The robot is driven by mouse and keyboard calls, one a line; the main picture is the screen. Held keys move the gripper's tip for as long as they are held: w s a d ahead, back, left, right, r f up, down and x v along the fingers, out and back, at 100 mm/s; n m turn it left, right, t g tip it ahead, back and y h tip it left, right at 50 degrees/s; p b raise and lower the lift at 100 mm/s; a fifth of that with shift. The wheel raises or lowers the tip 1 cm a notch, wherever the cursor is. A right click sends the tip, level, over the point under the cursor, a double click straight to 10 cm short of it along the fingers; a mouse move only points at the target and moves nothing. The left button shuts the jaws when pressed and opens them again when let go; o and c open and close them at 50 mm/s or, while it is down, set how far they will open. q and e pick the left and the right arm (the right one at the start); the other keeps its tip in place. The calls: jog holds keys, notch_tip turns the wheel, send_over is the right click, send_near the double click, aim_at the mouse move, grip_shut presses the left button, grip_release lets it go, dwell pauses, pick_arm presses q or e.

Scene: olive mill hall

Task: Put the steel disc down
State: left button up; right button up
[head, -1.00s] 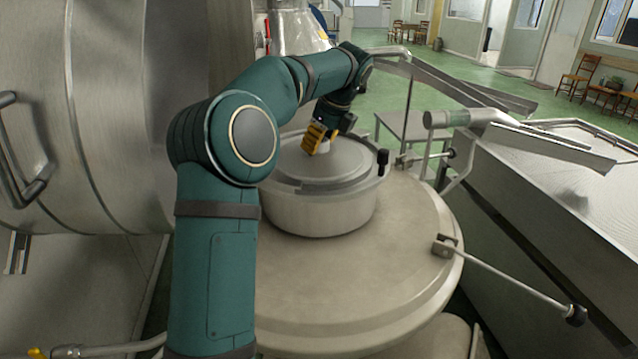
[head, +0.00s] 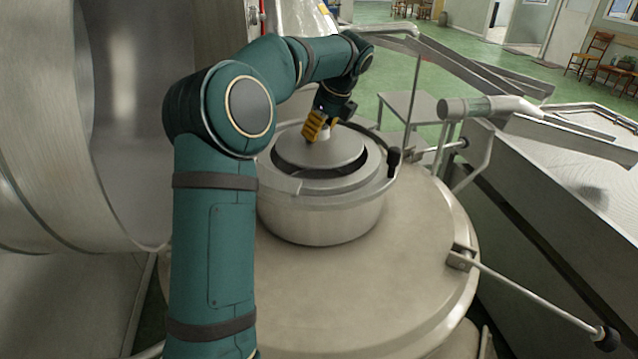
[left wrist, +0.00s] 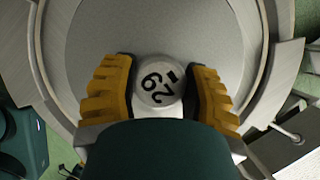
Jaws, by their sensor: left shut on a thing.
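The steel disc (head: 322,154) is a round grey plate with a short pale knob on top. My left gripper (head: 319,127), with yellow fingers, is shut on that knob. In the left wrist view the knob, bearing a dark number, sits between the two fingers, and the disc (left wrist: 160,30) spreads out beyond it. The disc is over the round opening of the steel collar (head: 318,216), with a dark gap showing around its front and right side. Its exact height above the collar is hard to tell. My right gripper is not in view.
The collar stands on a broad round steel vessel top (head: 370,285) with bare room in front. A bar with a black knob (head: 606,338) sticks out at right. A large steel drum (head: 60,130) is at left and a long steel trough (head: 560,215) at right.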

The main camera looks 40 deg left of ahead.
aim_at(337, 142)
pick_arm(q)
notch_tip(337, 142, down, 14)
jog(key=shift+f+b, duration=0.2)
jog(key=shift+b, duration=0.3)
jog(key=shift+f, duration=0.15)
jog(key=o, duration=1.3)
jog(key=v, duration=1.2)
jog(key=shift+p, duration=0.3)
